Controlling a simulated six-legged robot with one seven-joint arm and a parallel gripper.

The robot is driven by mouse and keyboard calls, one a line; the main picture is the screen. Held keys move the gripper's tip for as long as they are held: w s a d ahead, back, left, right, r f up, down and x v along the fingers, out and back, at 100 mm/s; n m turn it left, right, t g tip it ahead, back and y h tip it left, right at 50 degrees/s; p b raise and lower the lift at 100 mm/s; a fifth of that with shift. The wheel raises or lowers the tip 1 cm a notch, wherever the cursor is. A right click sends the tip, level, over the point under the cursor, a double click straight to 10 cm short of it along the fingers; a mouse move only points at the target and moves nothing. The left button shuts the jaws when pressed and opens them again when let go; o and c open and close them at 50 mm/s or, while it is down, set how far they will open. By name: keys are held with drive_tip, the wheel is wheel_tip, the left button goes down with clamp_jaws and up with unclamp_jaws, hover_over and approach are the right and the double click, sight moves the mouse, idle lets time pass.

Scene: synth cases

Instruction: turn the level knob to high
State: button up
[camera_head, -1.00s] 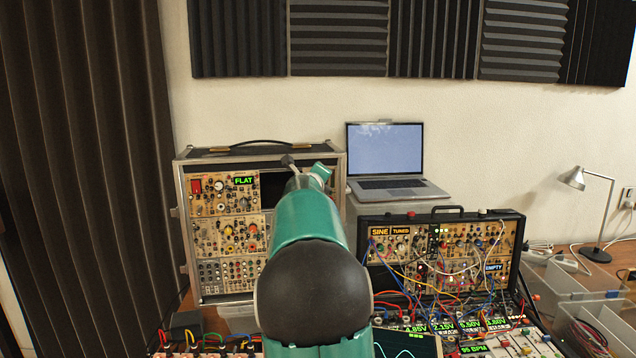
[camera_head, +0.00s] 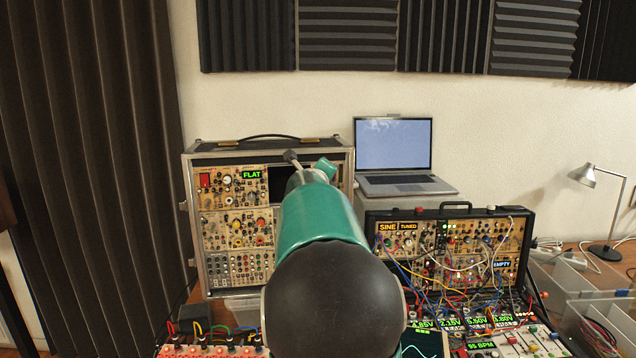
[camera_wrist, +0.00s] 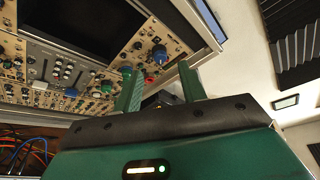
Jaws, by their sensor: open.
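My gripper (camera_wrist: 160,67) is open in the wrist view, its two green fingers apart and nothing held. A blue knob (camera_wrist: 160,53) on the tan panel appears just beyond and between the fingertips; I cannot tell the depth gap. A smaller red knob (camera_wrist: 149,78) and a blue-green knob (camera_wrist: 125,71) are close by, near the left finger. I cannot read which knob is the level knob. In the head view, my arm hides the right part of the upright synth case (camera_head: 188,240), whose display (camera_head: 252,174) reads FLAT.
A second synth case (camera_head: 445,212) with many patch cables stands to the right, showing SINE, TUNED and EMPTY. An open laptop (camera_head: 393,145) sits behind it. A lamp (camera_head: 583,175) and clear bins stand at far right. The dark screen (camera_wrist: 95,22) lies beside the knobs.

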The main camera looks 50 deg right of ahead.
drive_tip(key=v, duration=0.8)
drive_tip(key=shift+s+a, duration=0.15)
drive_tip(key=shift+a, duration=0.1)
drive_tip(key=w+a+f+n+t+y, duration=0.25)
drive_tip(key=a+n+y, duration=0.35)
drive_tip(key=a+n, duration=0.65)
drive_tip(key=w+a+f+n+t+y, duration=0.15)
drive_tip(key=a+n+t+y, duration=0.45)
drive_tip(key=a, duration=1.1)
drive_tip(key=s+a+f+n+g+y, duration=0.2)
drive_tip(key=s+a+f+n+g, duration=0.2)
drive_tip(key=a+n, duration=0.4)
drive_tip(key=s+a+f+n+g, duration=0.3)
drive_tip(key=s+a+f+n, duration=0.1)
drive_tip(key=s, duration=0.4)
drive_tip(key=s+a+f+n+g, duration=0.3)
drive_tip(key=s+f+n, duration=0.3)
drive_tip(key=s+f, duration=0.2)
drive_tip(key=shift+a+f, duration=0.2)
drive_tip(key=shift+a, duration=0.2)
drive_tip(key=shift+g, duration=0.25)
